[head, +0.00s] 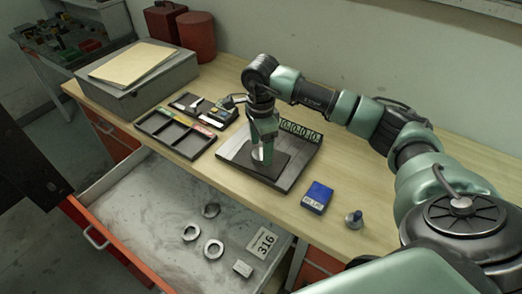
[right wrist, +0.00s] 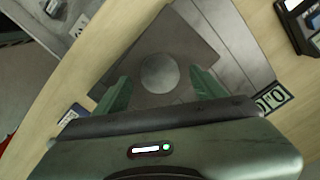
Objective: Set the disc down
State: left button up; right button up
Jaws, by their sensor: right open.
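The grey round disc (right wrist: 160,73) lies flat on a dark square pad (right wrist: 172,50) in the right wrist view. In the head view the disc (head: 258,154) is a pale patch under my right gripper (head: 264,150), partly hidden by it. The dark pad (head: 268,166) lies on a grey plate (head: 298,165) on the bench. My right gripper (right wrist: 155,90) is open, with its green fingers apart on either side of the disc and a gap showing at each side. My left gripper is not in view.
A black divided tray (head: 177,139) is left of the plate. A blue box (head: 317,197) and a small metal knob piece (head: 354,219) are to the right. An open drawer (head: 165,205) below holds metal rings (head: 214,249). A numbered strip (head: 300,130) stands behind the plate.

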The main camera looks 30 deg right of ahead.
aim_at(261, 153)
notch_tip(261, 153, up, 11)
jog(key=b, duration=0.3)
jog(key=shift+f, duration=0.2)
